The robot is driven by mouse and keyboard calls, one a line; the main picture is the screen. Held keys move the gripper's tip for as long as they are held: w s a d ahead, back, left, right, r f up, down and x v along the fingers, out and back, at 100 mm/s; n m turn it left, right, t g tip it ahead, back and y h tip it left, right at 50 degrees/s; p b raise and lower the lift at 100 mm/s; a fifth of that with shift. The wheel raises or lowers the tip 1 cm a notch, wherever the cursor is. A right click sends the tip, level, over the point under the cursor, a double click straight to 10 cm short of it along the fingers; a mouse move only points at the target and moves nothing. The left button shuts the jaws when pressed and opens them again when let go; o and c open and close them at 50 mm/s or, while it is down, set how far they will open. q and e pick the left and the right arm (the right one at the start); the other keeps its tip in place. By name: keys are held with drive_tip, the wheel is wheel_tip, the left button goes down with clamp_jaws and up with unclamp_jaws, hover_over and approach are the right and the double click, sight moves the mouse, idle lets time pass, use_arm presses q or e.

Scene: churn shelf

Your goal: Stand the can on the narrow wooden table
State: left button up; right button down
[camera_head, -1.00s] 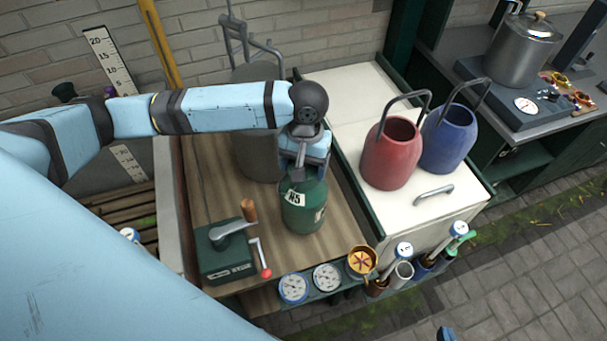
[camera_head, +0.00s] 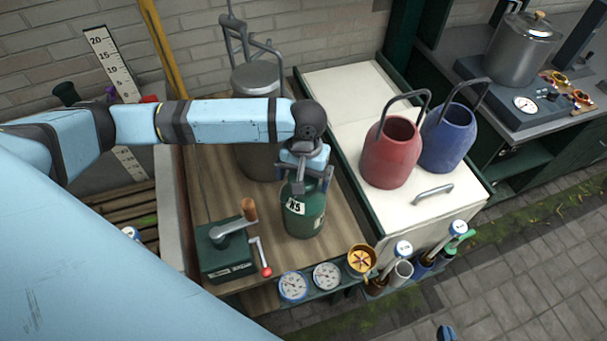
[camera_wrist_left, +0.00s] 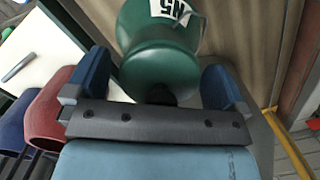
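The green can (camera_head: 303,215) with a white "N5" label stands upright at the front right of the narrow wooden table (camera_head: 208,172). It also shows in the left wrist view (camera_wrist_left: 150,48). My left gripper (camera_head: 309,183) is just above the can. In the left wrist view its two fingers (camera_wrist_left: 157,85) are spread wide on either side of the can's dark top knob, with gaps showing. Of my right gripper only a small blue part (camera_head: 445,333) seems to show at the bottom edge; its fingers cannot be made out.
A tall grey can (camera_head: 256,78) stands behind on the wooden table, and a green crank box (camera_head: 226,258) at its front left. A row of gauges (camera_head: 326,276) lines the front edge. A red pail (camera_head: 390,155) and a blue pail (camera_head: 449,140) stand on the white cabinet to the right.

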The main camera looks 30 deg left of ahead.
use_arm(q)
drive_tip(key=shift+w+r, duration=0.1)
drive_tip(key=shift+r, duration=0.35)
wheel_tip(320, 180, up, 11)
drive_tip(key=w+b, duration=0.1)
drive_tip(key=shift+w+r, duration=0.15)
drive_tip(key=shift+r, duration=0.05)
drive_tip(key=shift+a+f, duration=0.1)
